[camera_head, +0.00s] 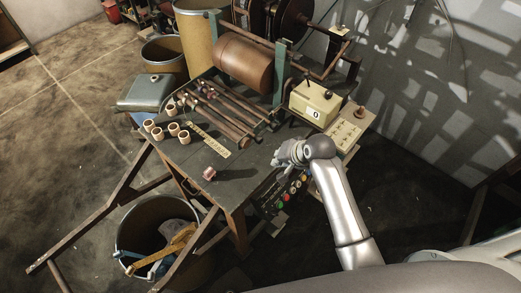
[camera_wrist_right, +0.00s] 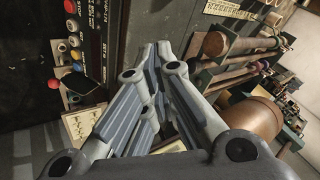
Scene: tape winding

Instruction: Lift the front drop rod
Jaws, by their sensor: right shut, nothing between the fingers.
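Several brown rods lie in parallel across the winding machine; the front one (camera_head: 218,127) is nearest the table's open front. I cannot tell for certain which is the drop rod. My right gripper (camera_head: 280,157) is at the table's right side, beside the rods' right ends and apart from them. In the right wrist view its fingers (camera_wrist_right: 158,48) are shut with nothing between them, and rods (camera_wrist_right: 240,45) show to the right of them. My left gripper is not in view.
A large brown roller (camera_head: 243,65) sits behind the rods. A yellow counter box (camera_head: 314,103) stands right of them. A button panel (camera_head: 290,193) lies below my right gripper. Small tape cores (camera_head: 172,129) and a yellow ruler (camera_head: 211,139) lie on the table (camera_head: 185,163), whose front is mostly clear.

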